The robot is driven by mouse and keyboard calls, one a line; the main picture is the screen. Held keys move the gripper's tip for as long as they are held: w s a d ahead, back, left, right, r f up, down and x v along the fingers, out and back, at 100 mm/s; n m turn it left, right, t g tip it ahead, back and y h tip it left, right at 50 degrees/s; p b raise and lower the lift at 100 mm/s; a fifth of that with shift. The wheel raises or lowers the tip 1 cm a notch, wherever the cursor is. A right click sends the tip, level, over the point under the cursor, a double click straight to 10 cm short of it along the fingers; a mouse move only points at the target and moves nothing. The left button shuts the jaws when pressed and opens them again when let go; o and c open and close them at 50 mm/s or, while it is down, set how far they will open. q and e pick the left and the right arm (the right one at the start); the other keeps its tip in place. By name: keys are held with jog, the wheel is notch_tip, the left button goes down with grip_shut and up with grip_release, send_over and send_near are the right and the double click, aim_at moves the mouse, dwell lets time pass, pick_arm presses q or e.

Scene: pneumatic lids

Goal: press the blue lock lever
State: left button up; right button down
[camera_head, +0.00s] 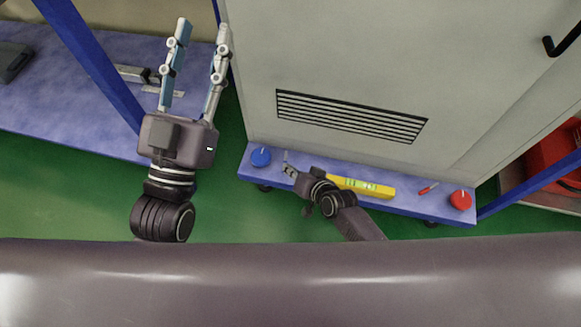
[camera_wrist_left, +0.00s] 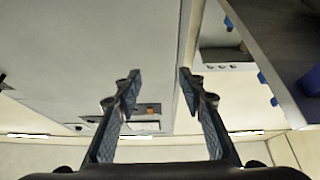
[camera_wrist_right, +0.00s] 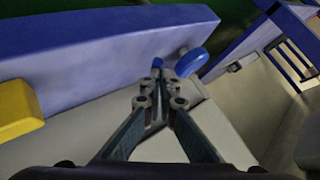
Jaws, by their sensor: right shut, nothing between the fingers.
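The blue lock lever (camera_wrist_right: 157,62) shows as a small blue tip on the blue ledge at the foot of the grey cabinet, in the right wrist view. Beside it is a round blue knob (camera_wrist_right: 191,62), which also shows in the head view (camera_head: 261,157). My right gripper (camera_wrist_right: 168,75) is shut and empty, its fingertips close to the lever. I cannot tell whether they touch it. In the head view my right gripper (camera_head: 289,170) is low over the ledge, just right of the blue knob. My left gripper (camera_head: 203,28) is open and empty, raised left of the cabinet.
A yellow block with markings (camera_head: 362,187) lies on the ledge right of my right gripper. Further right are a small red lever (camera_head: 428,188) and a red knob (camera_head: 460,200). The grey cabinet (camera_head: 350,60) rises behind the ledge. A blue table (camera_head: 80,110) stands at left.

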jog(key=shift+w+d, duration=0.45)
pick_arm(q)
jog(key=shift+s+r+t, duration=0.4)
jog(key=shift+r, duration=0.2)
jog(key=shift+s+r+t, duration=0.4)
jog(key=shift+r, duration=0.15)
pick_arm(e)
jog(key=shift+w+d, duration=0.1)
jog(key=shift+w, duration=0.1)
pick_arm(q)
jog(key=shift+w, duration=0.15)
